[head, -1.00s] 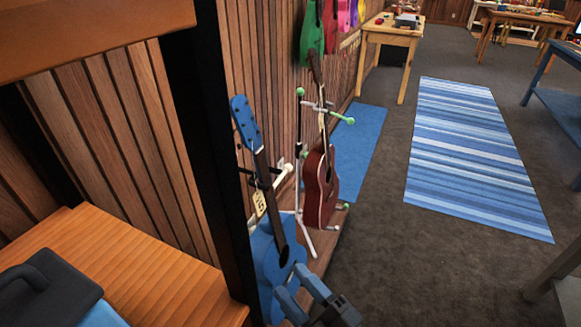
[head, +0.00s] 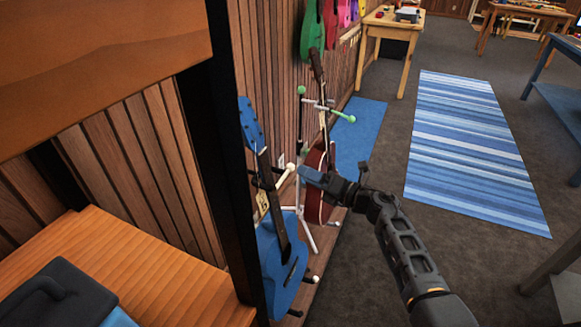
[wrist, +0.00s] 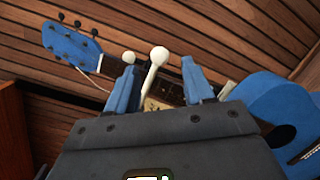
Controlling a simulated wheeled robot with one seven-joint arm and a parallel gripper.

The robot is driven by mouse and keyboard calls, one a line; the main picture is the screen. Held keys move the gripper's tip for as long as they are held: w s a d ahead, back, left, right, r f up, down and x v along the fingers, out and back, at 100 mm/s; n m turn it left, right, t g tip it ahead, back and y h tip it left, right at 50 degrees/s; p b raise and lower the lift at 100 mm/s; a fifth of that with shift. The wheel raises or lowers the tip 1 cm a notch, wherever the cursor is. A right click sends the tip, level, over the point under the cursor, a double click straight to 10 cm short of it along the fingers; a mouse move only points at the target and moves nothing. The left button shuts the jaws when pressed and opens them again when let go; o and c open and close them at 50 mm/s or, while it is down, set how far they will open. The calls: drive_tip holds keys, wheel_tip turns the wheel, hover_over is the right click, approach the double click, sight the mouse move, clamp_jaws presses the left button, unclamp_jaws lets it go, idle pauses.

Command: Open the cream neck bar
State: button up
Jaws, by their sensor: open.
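The cream neck bar (head: 284,175) is a short pale rod with a round end, beside the neck of the blue guitar (head: 283,265) on its stand. In the wrist view the cream bar (wrist: 150,78) and its knob show between my two blue fingertips, with the guitar's neck behind. My gripper (head: 309,176) is open, just right of the bar's knob in the head view; it also shows in the wrist view (wrist: 160,78). I cannot tell whether a finger touches the bar. The bar's lower end is hidden by my gripper in the wrist view.
A dark red guitar (head: 318,208) on a stand with green-tipped arms (head: 322,104) is close behind my gripper. A black post (head: 222,190) stands at left, by a wooden bench (head: 150,270). A price tag (head: 262,202) hangs at the blue guitar's neck.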

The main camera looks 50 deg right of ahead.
sight(291, 166)
drive_tip(key=w, duration=0.4)
drive_tip(key=w+a, duration=0.1)
drive_tip(key=w, duration=0.1)
drive_tip(key=shift+w, duration=0.25)
drive_tip(key=shift+c, duration=0.4)
clamp_jaws()
